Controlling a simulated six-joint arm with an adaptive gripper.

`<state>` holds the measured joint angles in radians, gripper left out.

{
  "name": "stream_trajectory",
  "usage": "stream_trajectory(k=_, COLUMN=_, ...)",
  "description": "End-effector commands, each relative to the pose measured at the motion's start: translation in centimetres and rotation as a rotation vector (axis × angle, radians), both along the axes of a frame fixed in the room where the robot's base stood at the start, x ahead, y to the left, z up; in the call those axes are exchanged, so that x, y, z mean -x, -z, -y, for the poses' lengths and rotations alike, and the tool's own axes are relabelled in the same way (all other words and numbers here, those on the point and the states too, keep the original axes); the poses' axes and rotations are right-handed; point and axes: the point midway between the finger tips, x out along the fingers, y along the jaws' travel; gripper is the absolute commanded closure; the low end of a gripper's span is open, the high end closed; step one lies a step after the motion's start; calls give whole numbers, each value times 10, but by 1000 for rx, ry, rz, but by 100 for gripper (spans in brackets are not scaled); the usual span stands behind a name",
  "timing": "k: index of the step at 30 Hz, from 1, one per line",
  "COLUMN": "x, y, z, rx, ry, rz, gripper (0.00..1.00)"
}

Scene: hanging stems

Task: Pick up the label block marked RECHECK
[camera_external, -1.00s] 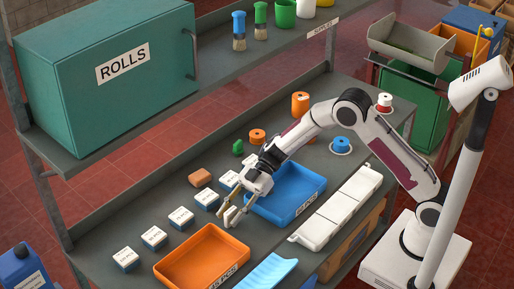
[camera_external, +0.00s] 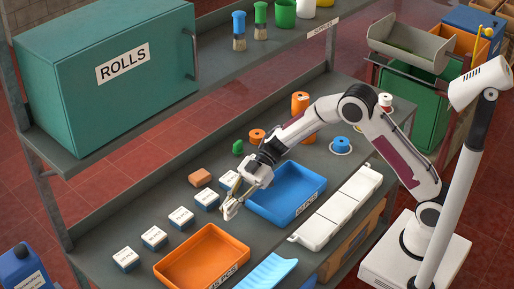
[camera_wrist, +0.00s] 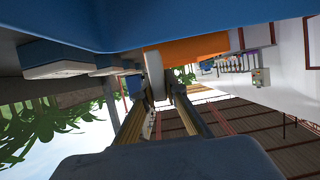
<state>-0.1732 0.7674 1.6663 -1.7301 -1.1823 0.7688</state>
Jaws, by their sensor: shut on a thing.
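Several white-topped label blocks with blue bases stand in a slanting row on the grey bench. In the external view they include the near-left block (camera_external: 125,259), a second block (camera_external: 154,237), a third (camera_external: 181,217) and a fourth (camera_external: 207,199). A further block (camera_external: 229,180) is partly behind my gripper. Their print is too small to read, so I cannot tell which says RECHECK. My gripper (camera_external: 231,209) is shut on a small pale thing (camera_wrist: 154,75), between the row and the blue tray. No label shows on it.
A blue tray (camera_external: 318,185) is right of my gripper. An orange tray (camera_external: 246,250) is in front, beside a light-blue ribbed piece (camera_external: 268,271). A brown block (camera_external: 200,178) and a green piece (camera_external: 238,147) lie behind. The shelf carries the teal ROLLS cabinet (camera_external: 100,90).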

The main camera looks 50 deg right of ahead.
Motion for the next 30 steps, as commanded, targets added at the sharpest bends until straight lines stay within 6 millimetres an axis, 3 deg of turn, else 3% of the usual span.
stream_trajectory(k=6, x=0, y=-34, z=0, rx=-1, ry=-1, rz=4, gripper=100)
stream_trajectory(k=13, x=0, y=-60, z=0, rx=-2, ry=0, rz=2, gripper=100)
stream_trajectory(k=30, x=0, y=-67, z=0, rx=-1, ry=0, rz=0, gripper=100)
